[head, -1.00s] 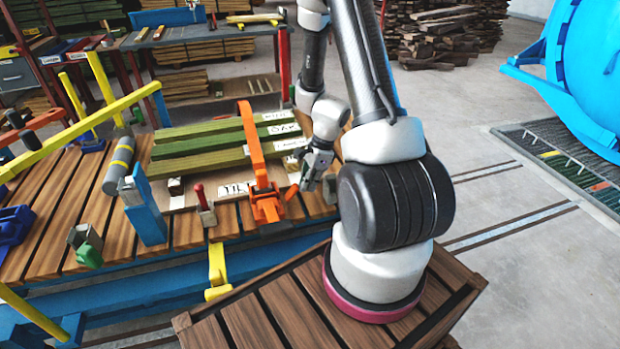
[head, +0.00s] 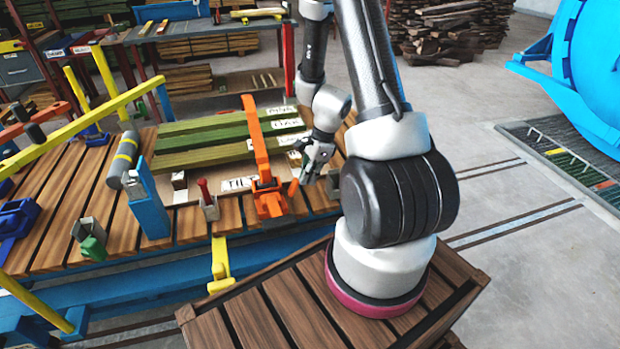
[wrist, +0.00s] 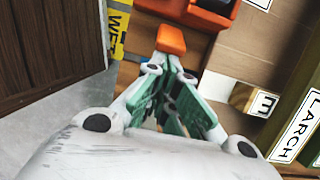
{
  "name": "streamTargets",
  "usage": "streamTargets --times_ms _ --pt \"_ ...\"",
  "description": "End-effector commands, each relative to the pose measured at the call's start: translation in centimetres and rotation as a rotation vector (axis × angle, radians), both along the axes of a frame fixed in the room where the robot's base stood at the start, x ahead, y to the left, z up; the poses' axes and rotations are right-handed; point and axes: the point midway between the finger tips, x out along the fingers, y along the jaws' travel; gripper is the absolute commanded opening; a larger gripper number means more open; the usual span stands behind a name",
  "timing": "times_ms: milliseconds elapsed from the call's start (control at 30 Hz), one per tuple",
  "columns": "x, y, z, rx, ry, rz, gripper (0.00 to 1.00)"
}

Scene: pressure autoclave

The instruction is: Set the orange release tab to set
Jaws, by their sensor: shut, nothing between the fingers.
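The orange release tab (head: 293,188) sticks out at the right side of the base of an orange toggle clamp (head: 269,199), whose long lever stands upright. In the wrist view the tab (wrist: 171,38) is a small orange block just beyond my fingertips. My gripper (head: 305,178) is shut and empty, its green-grey fingers close beside the tab in the head view. In the wrist view the gripper (wrist: 168,66) points at the tab's near end; whether they touch I cannot tell. Part of the clamp body is cut off at the wrist view's top edge.
Green boards (head: 215,142) with labels lie behind the clamp. A red-handled piece (head: 207,200) and a blue post (head: 148,205) stand to its left on the slatted bench. A yellow label strip (wrist: 118,28) is near the fingers. Open floor lies right.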

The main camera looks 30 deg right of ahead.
Motion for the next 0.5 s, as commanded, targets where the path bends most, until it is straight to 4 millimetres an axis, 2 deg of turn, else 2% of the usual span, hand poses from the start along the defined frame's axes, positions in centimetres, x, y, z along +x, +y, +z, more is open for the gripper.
streamTargets --times_ms 333,500 --pt "0.5 1.7 1.4 0.0 -0.001 0.003 0.0" --pt "0.5 1.6 1.3 0.0 0.0 0.0 0.0"
